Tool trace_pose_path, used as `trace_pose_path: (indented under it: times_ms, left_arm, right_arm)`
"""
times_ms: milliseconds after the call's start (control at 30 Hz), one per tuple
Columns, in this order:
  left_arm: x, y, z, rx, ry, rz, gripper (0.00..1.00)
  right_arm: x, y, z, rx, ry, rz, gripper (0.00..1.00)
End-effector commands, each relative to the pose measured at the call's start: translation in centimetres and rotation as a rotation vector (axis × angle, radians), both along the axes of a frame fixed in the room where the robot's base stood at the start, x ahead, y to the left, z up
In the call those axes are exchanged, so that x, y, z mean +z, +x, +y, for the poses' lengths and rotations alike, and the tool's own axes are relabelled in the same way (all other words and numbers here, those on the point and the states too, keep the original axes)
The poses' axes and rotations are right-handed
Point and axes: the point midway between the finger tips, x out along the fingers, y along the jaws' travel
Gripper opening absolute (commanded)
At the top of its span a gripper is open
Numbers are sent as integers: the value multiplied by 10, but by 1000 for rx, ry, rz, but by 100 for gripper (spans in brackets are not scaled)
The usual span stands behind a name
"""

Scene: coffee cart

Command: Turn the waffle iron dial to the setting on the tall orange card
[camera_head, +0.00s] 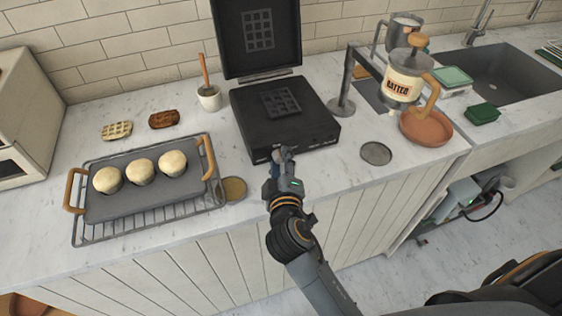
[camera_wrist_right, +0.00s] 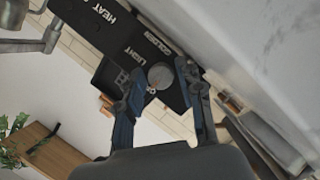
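The black waffle iron (camera_head: 285,135) stands on the counter with its lid (camera_head: 257,38) raised. In the right wrist view its front panel shows the words HEAT, GOLDEN and LIGHT. A round grey dial (camera_wrist_right: 160,76) sits beside the LIGHT label; its pointer direction is too small to read. My right gripper (camera_head: 283,158) is at the waffle iron's front edge and hides the dial in the head view. In the wrist view the right gripper (camera_wrist_right: 161,85) is open, with one finger on each side of the dial and gaps showing. I see no tall orange card. My left gripper is out of view.
A tray (camera_head: 140,203) with several round buns stands at left, a cup (camera_head: 209,98) with a handled tool behind. A batter dispenser (camera_head: 404,86) hangs on a stand at right, near a terracotta dish (camera_head: 426,128). A sink (camera_head: 505,75) is farther right.

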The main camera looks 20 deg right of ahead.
Motion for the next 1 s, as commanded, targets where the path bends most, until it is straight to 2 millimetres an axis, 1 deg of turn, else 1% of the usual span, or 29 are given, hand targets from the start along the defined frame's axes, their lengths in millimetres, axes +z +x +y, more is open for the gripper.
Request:
trace_pose_path:
  times_ms: [33,167,200,233,467,667,867,1000]
  left_arm:
    - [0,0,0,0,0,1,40]
    - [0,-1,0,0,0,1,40]
    - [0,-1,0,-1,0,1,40]
    - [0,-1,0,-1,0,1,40]
    - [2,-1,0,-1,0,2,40]
    - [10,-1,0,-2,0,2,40]
    - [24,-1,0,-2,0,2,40]
    - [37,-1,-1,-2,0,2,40]
  right_arm:
    - [0,0,0,0,0,0,37]
    - [0,0,0,0,0,0,10]
    - [0,0,0,0,0,0,2]
    - [0,0,0,0,0,0,0]
    - [0,-1,0,0,14,1,0]
    - [2,-1,0,0,84,4,0]
    - [4,-1,-1,-3,228,9,0]
    - [5,-1,-1,-2,358,14,0]
